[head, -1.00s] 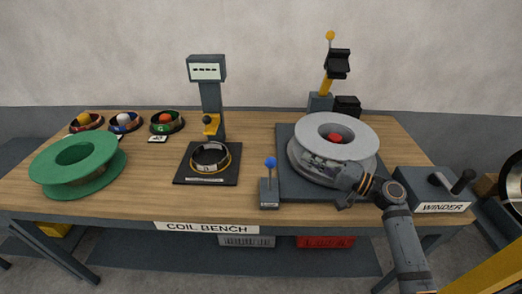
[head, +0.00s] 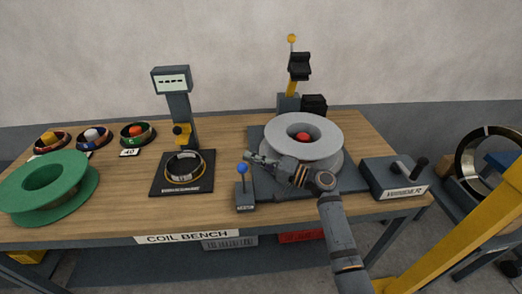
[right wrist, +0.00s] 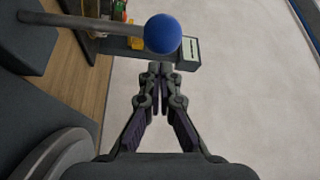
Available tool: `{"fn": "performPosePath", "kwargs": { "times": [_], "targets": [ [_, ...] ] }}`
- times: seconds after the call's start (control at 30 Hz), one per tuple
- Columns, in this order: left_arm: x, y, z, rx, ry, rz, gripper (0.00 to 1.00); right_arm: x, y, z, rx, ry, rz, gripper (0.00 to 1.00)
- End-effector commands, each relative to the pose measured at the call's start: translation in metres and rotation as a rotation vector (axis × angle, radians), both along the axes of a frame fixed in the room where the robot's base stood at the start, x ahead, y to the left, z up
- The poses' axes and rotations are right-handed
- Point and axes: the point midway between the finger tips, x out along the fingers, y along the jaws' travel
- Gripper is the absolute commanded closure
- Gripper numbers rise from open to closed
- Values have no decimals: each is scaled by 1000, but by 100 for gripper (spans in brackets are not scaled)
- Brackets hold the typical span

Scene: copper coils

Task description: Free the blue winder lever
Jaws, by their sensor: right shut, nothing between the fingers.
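The blue winder lever (head: 243,169) is a blue ball on a thin stalk, rising from a small dark labelled box (head: 245,197) at the front of the bench. In the right wrist view its blue ball (right wrist: 163,33) is large, just beyond the fingertips, with the grey stalk running left. My right gripper (head: 248,156) is shut and empty, close to the ball and slightly above and right of it in the head view. In the right wrist view its fingertips (right wrist: 160,68) meet below the ball; I cannot tell whether they touch it. My left gripper is not in view.
A grey spool (head: 308,132) on a dark plate stands behind my right arm. The winder box (head: 395,178) with a black crank is at the right. A black scale with a ring (head: 184,167) and a green spool (head: 45,187) lie left.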

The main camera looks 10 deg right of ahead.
Motion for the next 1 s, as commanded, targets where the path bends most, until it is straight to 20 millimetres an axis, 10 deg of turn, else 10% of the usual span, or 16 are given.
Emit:
{"fn": "performPosePath", "kwargs": {
  "times": [0.57, 1.0],
  "targets": [
    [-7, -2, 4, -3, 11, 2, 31, -14, 2, -3, 0, -4, -1, 100],
    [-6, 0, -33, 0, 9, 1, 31, -16, 2, -7, 0, -93, 0, 100]
  ]
}}
